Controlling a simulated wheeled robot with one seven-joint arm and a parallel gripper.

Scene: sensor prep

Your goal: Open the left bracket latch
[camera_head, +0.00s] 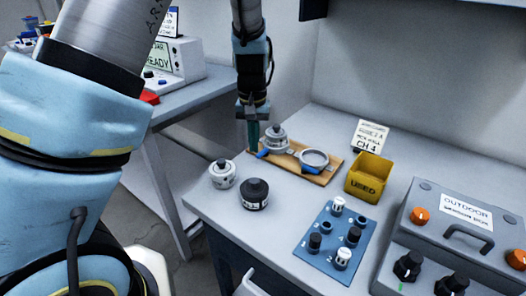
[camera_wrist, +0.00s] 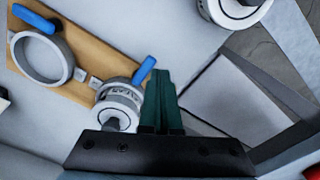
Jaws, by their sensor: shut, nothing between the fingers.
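The left bracket (camera_head: 275,146) stands on a wooden board (camera_head: 329,174) and has a grey-white cylinder (camera_head: 275,132) in it; that cylinder also shows in the wrist view (camera_wrist: 118,103). Its blue latch lever (camera_head: 263,153) sticks out at its side and shows in the wrist view (camera_wrist: 144,69). My gripper (camera_head: 253,146) is shut and empty, its green fingers pointing down. In the wrist view its fingertips (camera_wrist: 159,76) appear right beside the lever; I cannot tell whether they touch. The right bracket (camera_head: 314,158) is an empty ring with its own blue lever (camera_head: 311,169).
A white jar (camera_head: 222,175) and a dark jar (camera_head: 254,194) stand in front of the board. A yellow bin (camera_head: 368,177), a blue panel with several knobs (camera_head: 335,242) and a grey case (camera_head: 440,240) are to the right. The table's left edge is close to my gripper.

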